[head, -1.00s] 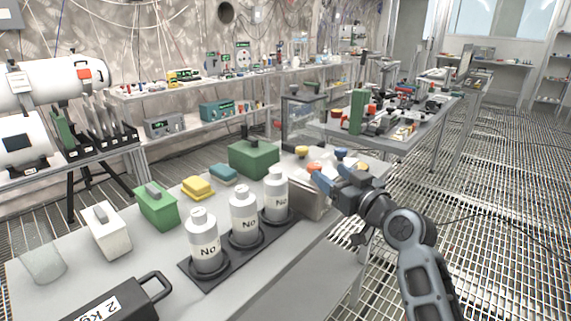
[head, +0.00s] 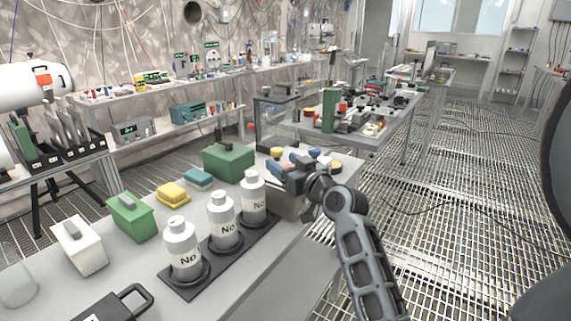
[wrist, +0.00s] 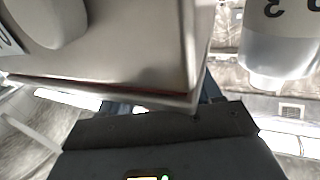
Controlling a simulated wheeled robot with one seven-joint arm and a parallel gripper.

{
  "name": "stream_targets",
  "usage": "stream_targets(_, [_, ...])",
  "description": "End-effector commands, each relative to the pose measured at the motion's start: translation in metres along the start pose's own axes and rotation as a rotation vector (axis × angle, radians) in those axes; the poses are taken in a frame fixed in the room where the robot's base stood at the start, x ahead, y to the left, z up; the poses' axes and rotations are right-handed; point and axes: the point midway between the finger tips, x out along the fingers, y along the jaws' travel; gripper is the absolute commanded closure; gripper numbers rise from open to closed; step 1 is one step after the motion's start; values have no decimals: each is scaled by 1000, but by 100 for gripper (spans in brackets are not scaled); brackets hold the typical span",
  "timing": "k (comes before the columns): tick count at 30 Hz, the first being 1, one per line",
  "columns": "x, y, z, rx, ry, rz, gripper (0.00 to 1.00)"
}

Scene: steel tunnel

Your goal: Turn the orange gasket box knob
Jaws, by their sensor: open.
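A grey box (head: 287,206) stands at the far right end of the near table, with small coloured knobs on top. I cannot tell whether a finger touches the orange knob. In the wrist view a pale box-like surface (wrist: 120,50) fills the upper left, close to the fingers, which are mostly hidden.
Labelled white bottles (head: 222,222) stand in a black rack in front. A green box (head: 228,160) is behind left. Open grated floor (head: 440,200) lies right.

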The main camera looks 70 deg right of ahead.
Motion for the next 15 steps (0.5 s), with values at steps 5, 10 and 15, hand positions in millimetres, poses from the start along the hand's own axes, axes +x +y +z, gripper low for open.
stream_targets(5, [0, 0, 0, 0, 0, 0, 48])
stream_targets(10, [0, 0, 0, 0, 0, 0, 65])
stream_targets(15, [0, 0, 0, 0, 0, 0, 81])
